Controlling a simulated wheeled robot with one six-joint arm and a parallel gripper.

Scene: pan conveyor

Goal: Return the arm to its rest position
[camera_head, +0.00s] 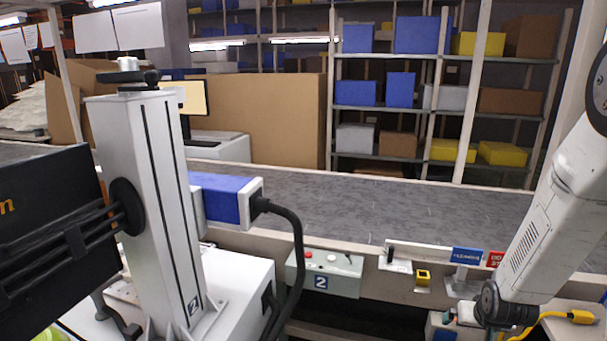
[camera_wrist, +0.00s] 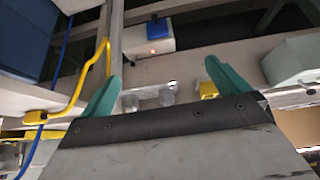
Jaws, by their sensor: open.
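My arm (camera_head: 550,215) is at the right side of the head view, its white links running from the top right down toward the conveyor's front edge. In the head view its end is at the lower right, and the fingers cannot be made out there. My gripper (camera_wrist: 163,88) shows in the wrist view with two green fingers spread apart. Nothing is between the fingers. A light-coloured frame and small fittings show beyond them.
The grey conveyor belt (camera_head: 340,200) is bare where visible. A control box (camera_head: 325,272) labelled 2 hangs on its front. A white column (camera_head: 150,210) with a blue unit (camera_head: 222,199) stands at left. A yellow cable (camera_head: 545,320) lies near my arm's end, also in the wrist view (camera_wrist: 85,85).

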